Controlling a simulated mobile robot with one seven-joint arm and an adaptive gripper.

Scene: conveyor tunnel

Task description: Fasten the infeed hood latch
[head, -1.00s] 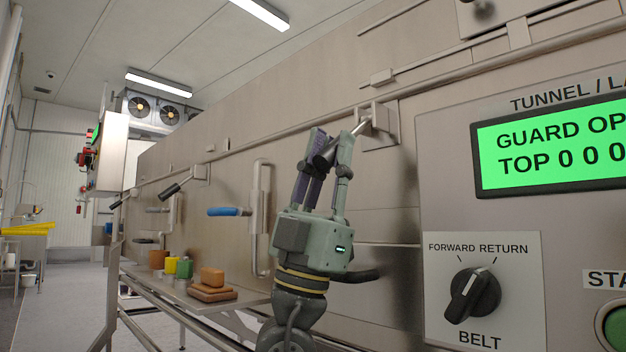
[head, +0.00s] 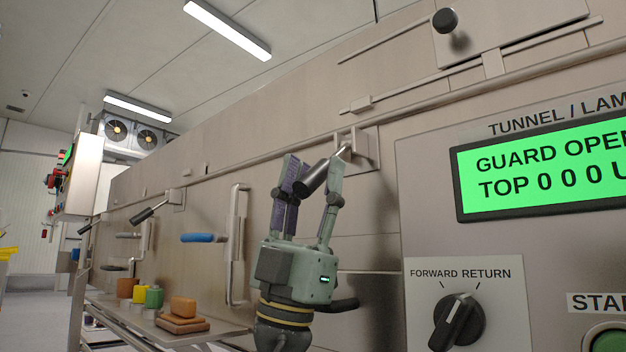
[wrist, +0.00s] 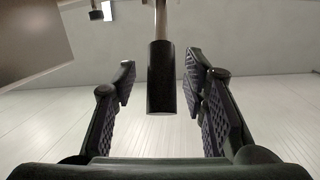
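The latch is a black cylindrical handle (head: 312,179) on a metal rod that runs up to a bracket (head: 366,150) on the tunnel wall. The handle slants down and to the left from the bracket. My gripper (head: 311,172) is open, its fingers pointing up on either side of the handle. In the wrist view the black handle (wrist: 161,78) hangs between the open fingers (wrist: 162,88), with a gap on both sides. The green display (head: 545,165) reads "GUARD OPE…", cut off at the frame's edge.
A similar black-handled lever (head: 155,209) and a blue-handled lever (head: 203,238) are on the wall to the left. Brown blocks (head: 183,318) and coloured pots lie on a shelf (head: 222,332) below.

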